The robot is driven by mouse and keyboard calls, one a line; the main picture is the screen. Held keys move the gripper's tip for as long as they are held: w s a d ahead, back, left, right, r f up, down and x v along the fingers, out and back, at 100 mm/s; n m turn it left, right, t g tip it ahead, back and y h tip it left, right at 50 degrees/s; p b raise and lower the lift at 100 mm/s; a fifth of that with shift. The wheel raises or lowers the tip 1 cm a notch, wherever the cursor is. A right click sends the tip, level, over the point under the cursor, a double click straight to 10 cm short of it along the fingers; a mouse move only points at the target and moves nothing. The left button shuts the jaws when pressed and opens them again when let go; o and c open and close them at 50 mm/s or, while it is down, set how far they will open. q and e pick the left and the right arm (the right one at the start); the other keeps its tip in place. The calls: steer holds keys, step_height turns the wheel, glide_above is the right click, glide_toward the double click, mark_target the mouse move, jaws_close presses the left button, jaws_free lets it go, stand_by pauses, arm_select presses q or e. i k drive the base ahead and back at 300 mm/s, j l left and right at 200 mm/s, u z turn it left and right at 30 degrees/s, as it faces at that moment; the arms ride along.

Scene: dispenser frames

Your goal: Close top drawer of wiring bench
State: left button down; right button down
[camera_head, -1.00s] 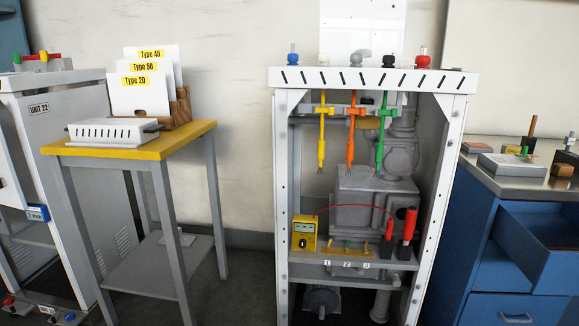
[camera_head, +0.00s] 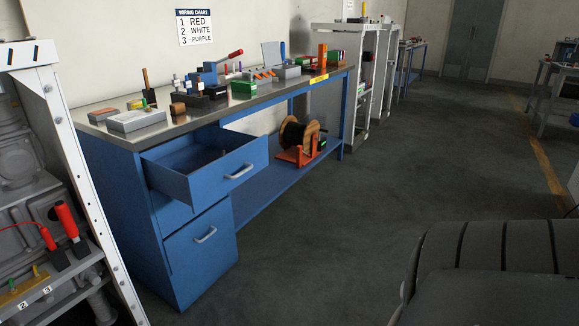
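The blue wiring bench (camera_head: 165,213) stands left of centre with a grey metal top. Its top drawer (camera_head: 213,173) is pulled out toward the right and front, with a silver handle (camera_head: 239,171). A small dark item shows inside the drawer, too dim to name. The lower drawer (camera_head: 200,246) is shut and has its own handle (camera_head: 206,235). Neither of my grippers is in view.
A white frame (camera_head: 85,190) with red-handled probes stands close at the left. An orange cable reel (camera_head: 298,140) sits on the bench's low shelf. Tools and blocks cover the bench top. The grey floor (camera_head: 335,225) before the drawers is clear.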

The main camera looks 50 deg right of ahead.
mark_target(192, 169)
steer(key=z, duration=1.35)
